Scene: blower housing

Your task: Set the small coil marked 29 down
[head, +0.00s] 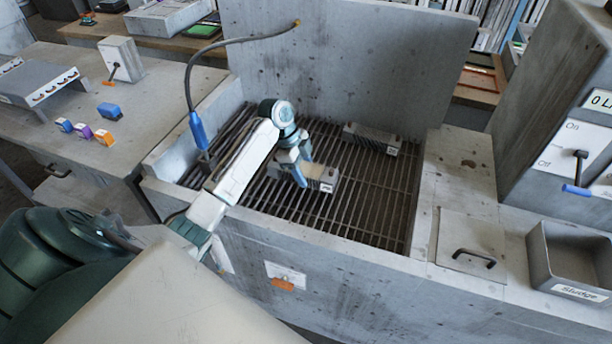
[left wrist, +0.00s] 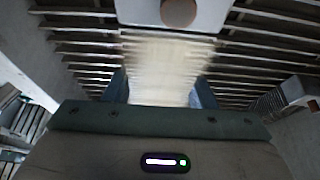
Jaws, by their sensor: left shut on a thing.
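A small finned coil (head: 322,174) with a pale top and a white label is at my left gripper (head: 302,168), over the slatted grate (head: 350,215) of the grey basin. The label is too small to read. My left gripper is shut on this coil, with its blue fingers on either side. In the left wrist view the coil (left wrist: 165,65) fills the space between the fingers, with the grate slats behind it. I cannot tell whether it touches the grate. My right gripper is not in view.
A second finned coil (head: 372,138) with a label lies on the grate near the back wall. A hose with a blue handle (head: 197,130) stands at the basin's left. A sludge bin (head: 570,255) is at the right. The grate's front right is clear.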

